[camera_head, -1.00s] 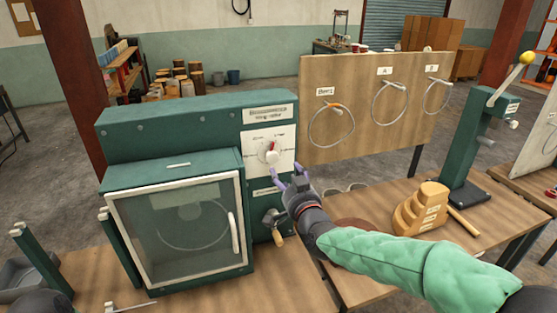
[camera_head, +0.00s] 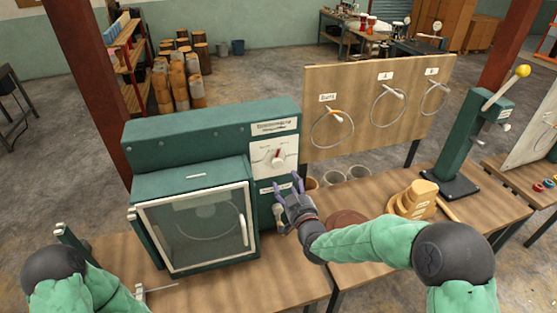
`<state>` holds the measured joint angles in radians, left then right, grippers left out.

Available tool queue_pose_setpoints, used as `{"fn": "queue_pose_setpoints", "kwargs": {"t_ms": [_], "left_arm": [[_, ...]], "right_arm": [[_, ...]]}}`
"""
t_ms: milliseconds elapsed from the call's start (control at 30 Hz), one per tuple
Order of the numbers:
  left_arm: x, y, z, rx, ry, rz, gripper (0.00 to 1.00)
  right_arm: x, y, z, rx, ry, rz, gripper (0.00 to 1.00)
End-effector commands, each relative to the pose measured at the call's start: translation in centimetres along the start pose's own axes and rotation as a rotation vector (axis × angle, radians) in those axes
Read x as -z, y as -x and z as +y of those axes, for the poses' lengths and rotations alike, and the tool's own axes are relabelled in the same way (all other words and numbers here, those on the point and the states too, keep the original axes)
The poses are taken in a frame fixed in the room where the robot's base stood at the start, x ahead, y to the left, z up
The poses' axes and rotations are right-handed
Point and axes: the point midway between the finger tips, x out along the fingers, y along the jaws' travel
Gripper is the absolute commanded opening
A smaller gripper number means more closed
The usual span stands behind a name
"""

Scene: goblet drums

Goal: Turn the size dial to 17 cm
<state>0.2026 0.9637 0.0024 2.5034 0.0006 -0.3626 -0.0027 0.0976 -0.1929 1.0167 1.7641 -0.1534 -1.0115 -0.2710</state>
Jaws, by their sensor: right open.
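The size dial (camera_head: 277,157) is a white knob with a red pointer on a white plate, on the upper right front of the green machine (camera_head: 215,128). The pointer stands about upright; the scale numbers are too small to read. My right gripper (camera_head: 285,188) is open and empty, just below the dial plate, with purple fingertips pointing up and apart from the knob. The gripper covers part of the machine's lower right front.
The machine's glass door (camera_head: 197,228) with a white handle is closed, a ring behind it. A wooden board (camera_head: 365,125) with hanging hoops stands to the right. A stepped wooden block (camera_head: 415,200) and a green lever press (camera_head: 462,150) stand on the right table.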

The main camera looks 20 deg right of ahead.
Motion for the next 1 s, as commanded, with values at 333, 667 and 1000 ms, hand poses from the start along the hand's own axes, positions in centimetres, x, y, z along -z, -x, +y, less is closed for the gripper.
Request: {"fn": "queue_pose_setpoints", "kwargs": {"t_ms": [333,667,1000], "left_arm": [[0.0,0.1,0.1,0.000,0.000,0.000,0.40],[0.0,0.4,0.1,0.000,0.000,0.000,0.40],[0.0,0.4,0.2,0.000,0.000,0.000,0.40]], "right_arm": [[-0.1,-4.7,-0.1,0.001,-0.002,-0.001,0.65],[-0.1,-9.1,-0.1,0.001,-0.002,-0.001,0.65],[-0.1,-10.4,0.0,0.000,-0.002,-0.001,0.65]]}}
